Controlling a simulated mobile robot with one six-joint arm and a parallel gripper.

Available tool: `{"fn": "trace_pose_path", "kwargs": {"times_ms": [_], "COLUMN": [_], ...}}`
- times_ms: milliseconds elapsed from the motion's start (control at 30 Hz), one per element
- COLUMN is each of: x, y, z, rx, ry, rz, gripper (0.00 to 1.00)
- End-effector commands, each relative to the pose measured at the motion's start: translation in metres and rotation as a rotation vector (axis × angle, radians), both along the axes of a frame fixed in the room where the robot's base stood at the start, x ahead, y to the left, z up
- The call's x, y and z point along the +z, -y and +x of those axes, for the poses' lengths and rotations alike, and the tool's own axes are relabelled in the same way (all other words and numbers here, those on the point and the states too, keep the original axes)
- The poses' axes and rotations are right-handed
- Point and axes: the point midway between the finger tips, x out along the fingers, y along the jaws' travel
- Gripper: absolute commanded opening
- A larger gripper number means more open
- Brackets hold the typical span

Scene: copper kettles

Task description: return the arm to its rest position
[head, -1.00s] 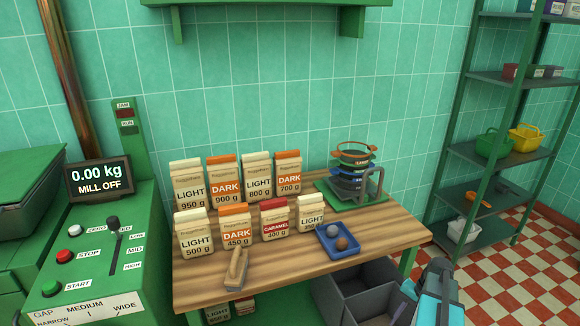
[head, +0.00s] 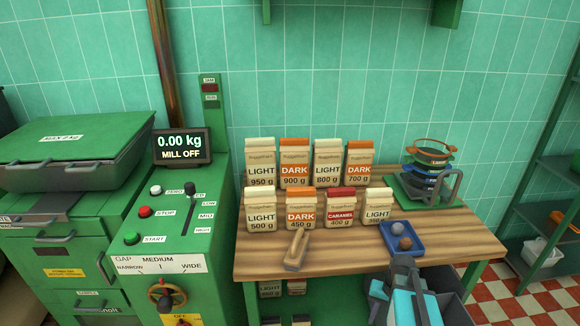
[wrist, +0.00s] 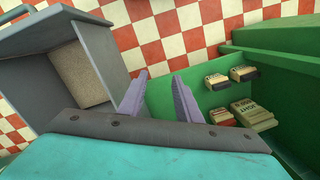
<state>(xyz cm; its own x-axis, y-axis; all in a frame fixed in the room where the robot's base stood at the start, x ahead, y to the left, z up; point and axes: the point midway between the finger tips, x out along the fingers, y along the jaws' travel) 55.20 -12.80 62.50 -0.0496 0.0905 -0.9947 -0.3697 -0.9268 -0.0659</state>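My arm's teal and grey end shows at the bottom right of the head view, in front of the wooden table (head: 345,258); its fingertips cannot be made out there. In the wrist view, my gripper (wrist: 160,82) has its two purple-grey fingers apart, with nothing between them. It points down toward the red and white checked floor (wrist: 165,40). A grey bin (wrist: 45,45) with a tan block inside lies to the left of the fingers, and a green shelf (wrist: 215,85) with several small packs to the right.
A green rack (head: 545,220) stands right.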

Motion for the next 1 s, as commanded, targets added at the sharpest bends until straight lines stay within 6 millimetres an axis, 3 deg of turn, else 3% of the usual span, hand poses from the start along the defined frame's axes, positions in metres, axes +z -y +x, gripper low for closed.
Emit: {"fn": "trace_pose_path", "kwargs": {"times_ms": [300,533,733,1000], "x": [-0.002,-0.002,-0.003,-0.039], "y": [-0.072,-0.108,-0.131,-0.128], "z": [0.006,0.006,0.004,-0.028], "rx": [0.209,0.314,0.386,0.381], "ry": [0.037,0.059,0.074,-0.002], "rz": [-0.047,-0.068,-0.083,-0.068], "gripper": [0.31,0.31,0.31,0.31]}}
